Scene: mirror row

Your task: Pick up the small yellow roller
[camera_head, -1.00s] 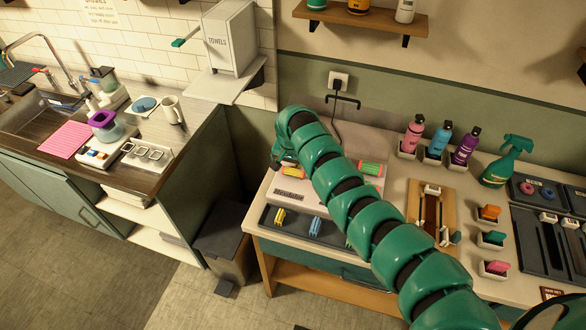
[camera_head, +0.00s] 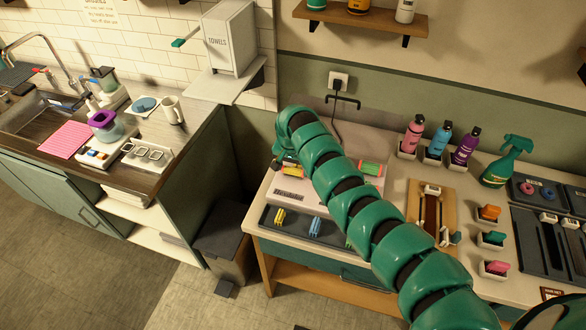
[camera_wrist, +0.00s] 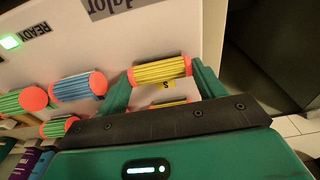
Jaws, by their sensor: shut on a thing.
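In the wrist view, a yellow ribbed roller (camera_wrist: 160,71) with orange-red ends lies between the two green fingers of my gripper (camera_wrist: 161,74). The fingers are shut on its ends. A small yellow tag marked S sits just below it. Part of another yellow roller (camera_wrist: 168,104) shows below that, mostly hidden by my gripper's dark edge. In the head view, a yellow roller (camera_head: 292,170) shows at the left of the white device (camera_head: 338,194). My gripper there is mostly hidden behind my green arm.
A blue roller (camera_wrist: 78,86) and a green roller (camera_wrist: 25,101) lie left of the gripper in the wrist view. A green READY light (camera_wrist: 10,41) is lit. A dark tray (camera_head: 270,218) with yellow and blue clips lies in front of the device. A bin (camera_head: 226,258) stands left of the table.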

